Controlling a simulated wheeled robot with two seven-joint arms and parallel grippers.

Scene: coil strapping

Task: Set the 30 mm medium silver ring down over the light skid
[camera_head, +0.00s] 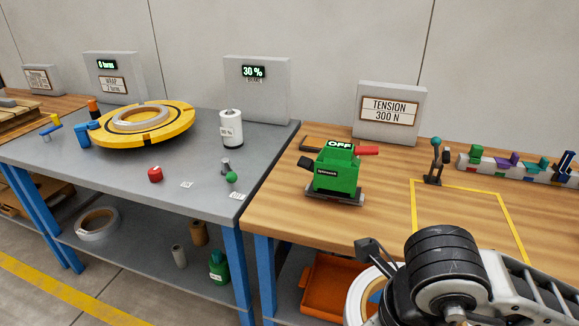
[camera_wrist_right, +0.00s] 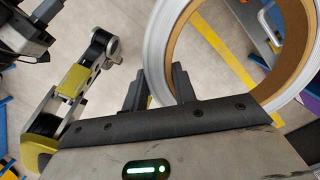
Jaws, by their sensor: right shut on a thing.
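My right gripper (camera_wrist_right: 160,74) is shut on a silver ring (camera_wrist_right: 154,52) with a tan inner wall. The ring's rim runs between the two fingers, and part of it leaves the right wrist view. In the head view this ring (camera_head: 357,291) shows at the bottom, mostly hidden behind my right arm, above the floor in front of the wooden bench. A slatted wooden skid (camera_head: 14,117) is cut off at the far left of the head view; I cannot tell whether it is the light skid. My left gripper is not in the head view.
A yellow turntable (camera_head: 110,143) carries another silver ring (camera_head: 118,124) on the grey table (camera_head: 100,178). A further ring (camera_head: 84,234) lies on its lower shelf. A green tensioner (camera_head: 333,170) stands on the wooden bench (camera_head: 390,215). An orange bin (camera_head: 325,290) sits below it.

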